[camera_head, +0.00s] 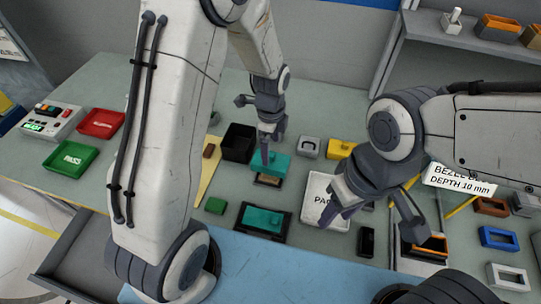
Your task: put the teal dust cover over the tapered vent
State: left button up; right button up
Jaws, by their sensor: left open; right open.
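A teal block-like piece (280,165) is at mid-table, just above a small dark-framed part with a tan face (267,180). Another flat teal piece (264,218) with a small knob lies in a black tray (243,230) nearer me. I cannot tell for certain which teal piece is the dust cover. The tapered vent cannot be clearly made out. My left gripper (267,150) points down at the farther teal piece, open, its fingertips at or very near it; contact is unclear. My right gripper (372,218) is open and empty over the right side, fingers wide apart.
A black bin (238,143) stands left of my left gripper. A white PART-marked pad (318,190) lies between the grippers. Red (101,123) and green (70,157) trays sit at left. Several small parts, including a blue frame (498,238), crowd the right side.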

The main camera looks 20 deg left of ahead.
aim_at(271, 155)
pick_arm(q)
notch_tip(271, 155, up, 5)
jog(key=shift+f+b, duration=0.1)
jog(key=shift+b, duration=0.25)
dwell(0.3)
jog(key=s+d+r+n+b, duration=0.1)
jog(key=s+d+r+n, duration=0.1)
jog(key=s, duration=0.5)
jog(key=s+d+r+n+b, duration=0.1)
jog(key=s+d+r+n, duration=0.1)
jog(key=s+n, duration=0.3)
jog(key=s+d+r+n+h+b, duration=0.1)
jog(key=s+d+n, duration=0.3)
jog(key=s, duration=0.6)
jog(key=shift+s+d+r, duration=0.15)
jog(key=shift+s+r, duration=0.25)
jog(key=shift+r, duration=0.1)
